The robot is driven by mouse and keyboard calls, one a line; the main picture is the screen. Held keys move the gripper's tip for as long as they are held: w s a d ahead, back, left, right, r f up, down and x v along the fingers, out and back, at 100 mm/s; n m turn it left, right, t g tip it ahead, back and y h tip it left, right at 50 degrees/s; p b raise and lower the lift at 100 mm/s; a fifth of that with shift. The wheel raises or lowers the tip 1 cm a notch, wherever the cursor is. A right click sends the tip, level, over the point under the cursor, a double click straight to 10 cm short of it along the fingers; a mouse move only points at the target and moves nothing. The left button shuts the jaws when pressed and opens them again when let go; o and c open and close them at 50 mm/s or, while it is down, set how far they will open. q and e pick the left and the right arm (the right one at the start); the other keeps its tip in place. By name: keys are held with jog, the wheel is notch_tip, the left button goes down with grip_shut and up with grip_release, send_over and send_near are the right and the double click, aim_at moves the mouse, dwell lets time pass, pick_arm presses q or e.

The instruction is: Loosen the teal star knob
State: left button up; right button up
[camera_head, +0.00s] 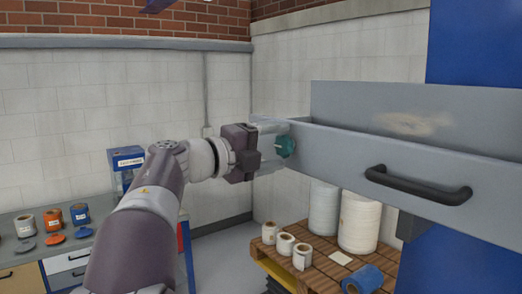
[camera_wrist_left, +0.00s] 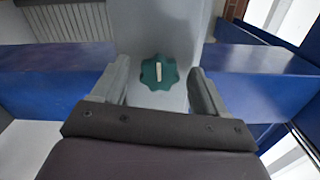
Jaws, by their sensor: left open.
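The teal star knob (camera_head: 285,146) sits on the left end of a grey drawer-like housing (camera_head: 360,150). In the left wrist view the knob (camera_wrist_left: 159,73) has a pale bar mark across its middle, pointing roughly up and down. My left gripper (camera_head: 272,135) is at the knob. In the left wrist view its open fingers (camera_wrist_left: 157,85) stand on either side of the knob, with a gap on each side. My right gripper is not in view.
A black handle (camera_head: 417,185) projects from the housing's front. Below stands a wooden pallet (camera_head: 312,272) with white rolls (camera_head: 359,222) and a blue roll (camera_head: 367,279). At the left, a bench (camera_head: 28,258) holds several small rolls and discs.

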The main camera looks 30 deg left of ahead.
pick_arm(q)
jog(key=b+v, duration=0.5)
jog(key=v, duration=0.7)
jog(key=shift+s, duration=0.2)
